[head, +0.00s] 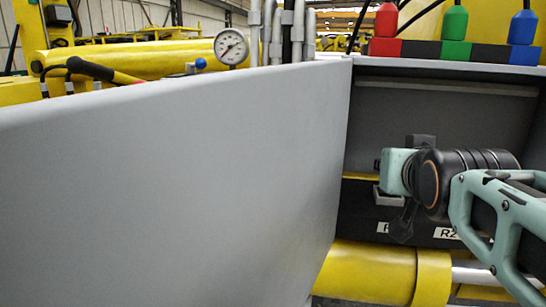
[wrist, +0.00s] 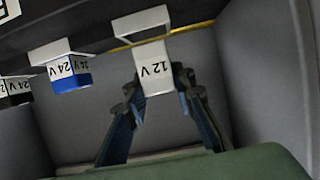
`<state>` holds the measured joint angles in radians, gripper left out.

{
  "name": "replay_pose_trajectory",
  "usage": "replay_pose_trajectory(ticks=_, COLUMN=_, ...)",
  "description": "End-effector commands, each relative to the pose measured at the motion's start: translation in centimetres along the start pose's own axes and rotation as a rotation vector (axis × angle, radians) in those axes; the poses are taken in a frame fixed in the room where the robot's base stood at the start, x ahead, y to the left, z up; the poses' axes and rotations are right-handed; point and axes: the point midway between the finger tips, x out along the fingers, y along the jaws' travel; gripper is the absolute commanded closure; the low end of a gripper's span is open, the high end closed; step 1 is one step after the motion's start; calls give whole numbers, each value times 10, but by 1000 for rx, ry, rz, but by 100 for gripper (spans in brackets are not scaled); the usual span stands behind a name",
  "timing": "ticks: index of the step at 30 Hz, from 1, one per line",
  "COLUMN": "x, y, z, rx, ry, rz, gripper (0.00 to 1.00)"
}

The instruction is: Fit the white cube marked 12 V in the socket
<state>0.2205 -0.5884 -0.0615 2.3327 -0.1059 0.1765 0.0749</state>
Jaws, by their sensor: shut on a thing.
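The white cube marked 12 V (wrist: 155,72) is between the two dark fingers of my gripper (wrist: 160,102) in the wrist view, its lettering upside down. My gripper is shut on it. A white square socket frame (wrist: 121,28) is right at the cube's upper end in that view. I cannot tell whether the cube is inside the frame or just in front of it. In the head view my gripper (head: 402,222) reaches to the dark panel (head: 358,215) inside the grey bay. My wrist and fingers hide most of the socket there.
A cube marked 24 V with a blue end (wrist: 68,72) and a black one (wrist: 17,98) stand in the row to the left. A grey wall (head: 180,170) bounds the bay on the left. A yellow cylinder (head: 370,272) runs below the panel.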

Motion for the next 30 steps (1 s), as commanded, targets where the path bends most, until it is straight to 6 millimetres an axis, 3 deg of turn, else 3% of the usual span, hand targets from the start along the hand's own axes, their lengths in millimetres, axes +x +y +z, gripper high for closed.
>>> replay_pose_trajectory(ticks=30, x=6, y=0, z=16, rx=0, ry=1, rz=0, gripper=100)
